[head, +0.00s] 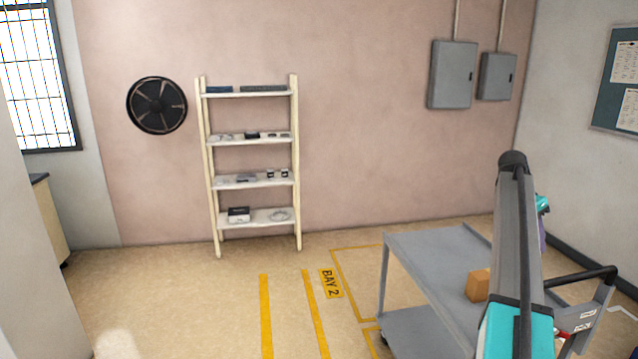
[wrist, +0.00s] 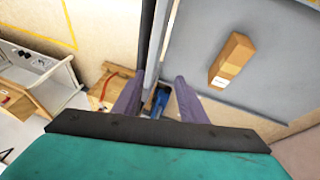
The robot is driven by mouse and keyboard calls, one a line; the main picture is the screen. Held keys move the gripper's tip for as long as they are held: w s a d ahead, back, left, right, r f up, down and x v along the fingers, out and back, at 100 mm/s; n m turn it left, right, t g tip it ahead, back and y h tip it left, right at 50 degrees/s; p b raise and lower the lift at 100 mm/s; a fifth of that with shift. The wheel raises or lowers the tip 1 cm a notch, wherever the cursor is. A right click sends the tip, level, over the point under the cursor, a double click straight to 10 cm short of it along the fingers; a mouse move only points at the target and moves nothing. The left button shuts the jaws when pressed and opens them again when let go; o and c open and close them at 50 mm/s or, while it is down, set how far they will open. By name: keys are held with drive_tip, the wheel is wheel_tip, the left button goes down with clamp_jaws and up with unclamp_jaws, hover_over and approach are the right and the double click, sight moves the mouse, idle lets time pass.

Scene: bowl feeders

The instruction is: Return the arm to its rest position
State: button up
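My arm stands raised at the right of the head view, a long grey link with teal parts. My gripper (wrist: 157,88) shows in the wrist view as two purple fingers spread apart with a gap between them. Nothing is held between the fingers. In the head view only a sliver of teal and purple shows beside the link; the fingertips are hidden there. The gripper is above the edge of the grey cart (head: 425,262); the cart's top also shows in the wrist view (wrist: 275,60).
A cardboard box (head: 478,286) lies on the cart, right of the fingers in the wrist view (wrist: 231,60). A blue object (wrist: 158,101) shows below, beyond the fingers. A shelf rack (head: 250,137) stands by the wall. Floor left of the cart is clear.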

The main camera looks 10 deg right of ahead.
drive_tip(key=w+a+f+n+g, duration=0.1)
drive_tip(key=w+a+f, duration=0.2)
drive_tip(key=a+f, duration=0.65)
drive_tip(key=w+a+f+n, duration=0.25)
drive_tip(key=a+f, duration=0.35)
drive_tip(key=f, duration=0.6)
drive_tip(key=s+a+f+n+g+y, duration=0.1)
drive_tip(key=s+a+f, duration=0.2)
drive_tip(key=a+f, duration=0.7)
drive_tip(key=s+a+f+n+g+y, duration=0.1)
drive_tip(key=s+a+f+n, duration=0.15)
drive_tip(key=a+f, duration=0.75)
drive_tip(key=s+a+f+n+g, duration=0.1)
drive_tip(key=s+a+f+n, duration=0.2)
drive_tip(key=s+a+f, duration=1.2)
drive_tip(key=s+a+f+n, duration=0.2)
drive_tip(key=s+a, duration=0.1)
drive_tip(key=s, duration=0.4)
drive_tip(key=s+a+f+n+y, duration=0.1)
drive_tip(key=s+a+n, duration=0.1)
drive_tip(key=s, duration=0.5)
drive_tip(key=s+a+f+n+y, duration=0.1)
drive_tip(key=s+a+f+n, duration=0.1)
drive_tip(key=s+a, duration=0.3)
drive_tip(key=shift+s+f+n, duration=0.3)
drive_tip(key=shift+s+n, duration=0.2)
drive_tip(key=shift+s, duration=0.8)
